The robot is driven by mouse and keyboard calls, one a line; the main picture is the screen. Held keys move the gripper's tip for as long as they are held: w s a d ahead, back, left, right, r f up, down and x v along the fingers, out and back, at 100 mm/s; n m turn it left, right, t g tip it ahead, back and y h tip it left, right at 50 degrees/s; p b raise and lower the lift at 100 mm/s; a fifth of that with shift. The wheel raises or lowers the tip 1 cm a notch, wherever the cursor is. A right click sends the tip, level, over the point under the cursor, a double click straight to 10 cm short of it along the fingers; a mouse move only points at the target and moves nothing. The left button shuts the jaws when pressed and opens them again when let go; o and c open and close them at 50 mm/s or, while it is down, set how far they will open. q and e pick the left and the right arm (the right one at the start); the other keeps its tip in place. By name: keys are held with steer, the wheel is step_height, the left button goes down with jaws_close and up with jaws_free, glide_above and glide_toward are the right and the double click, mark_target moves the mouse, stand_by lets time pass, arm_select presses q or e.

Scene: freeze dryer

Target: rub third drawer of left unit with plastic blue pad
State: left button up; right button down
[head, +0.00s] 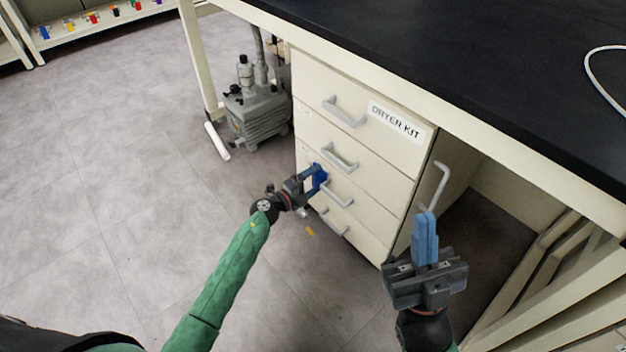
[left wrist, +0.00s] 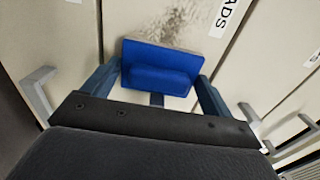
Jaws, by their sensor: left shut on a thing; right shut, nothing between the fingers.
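My left gripper (head: 312,180) is shut on the blue plastic pad (head: 319,177), in front of the left side of the third drawer (head: 352,205) from the top. The pad also shows between the fingers in the left wrist view (left wrist: 160,68). Its flat face is towards the pale drawer front; I cannot tell if it touches. A dark speckled smudge (left wrist: 185,22) is on the front just beyond the pad. The drawer's grey handle (head: 338,196) is right beside the gripper. My right gripper (head: 425,238) is shut and empty, right of the drawer unit.
The drawer unit stands under a black-topped bench (head: 470,60); its top drawer bears a "DRYER KIT" label (head: 396,122). A grey pump (head: 257,112) stands on the floor left of it. A bent grey bar (head: 440,185) is near my right gripper.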

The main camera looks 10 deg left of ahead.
arm_select(q)
steer(key=shift+w+a, duration=1.05)
steer(key=shift+a, duration=0.25)
steer(key=shift+w+a, duration=1)
steer(key=shift+a, duration=0.3)
steer(key=shift+w+a, duration=1.05)
steer(key=shift+a, duration=0.25)
steer(key=shift+s, duration=0.1)
steer(key=p, duration=0.2)
glide_toward(303, 159)
steer(key=shift+s+r, duration=0.1)
steer(key=v, duration=0.2)
steer(key=shift+s+a, duration=0.25)
steer(key=shift+s, duration=0.1)
